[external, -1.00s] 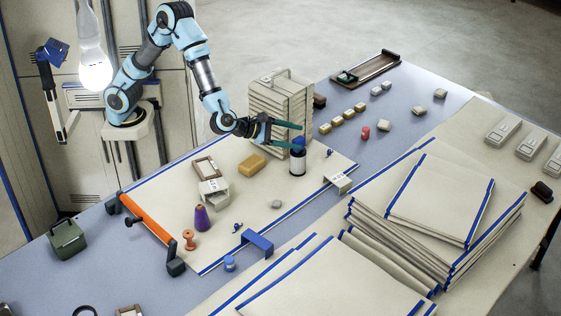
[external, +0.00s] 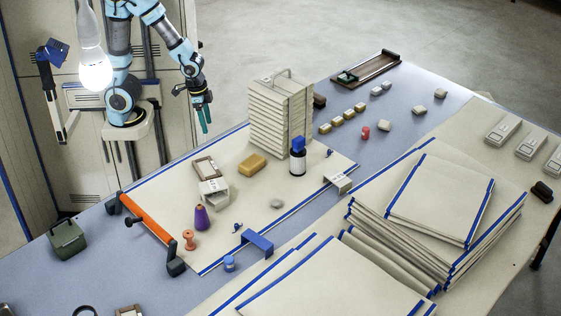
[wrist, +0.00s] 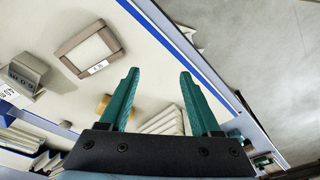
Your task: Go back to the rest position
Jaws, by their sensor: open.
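The black and white bottle with a blue cap (external: 298,160) stands upright on the cream cloth (external: 165,206), in front of a stack of cream folded pieces (external: 268,131), clear of my gripper.
Folded cloth stacks (external: 440,200) fill the front right. A lit bulb (external: 95,72) hangs near my arm. The space around my gripper is clear.

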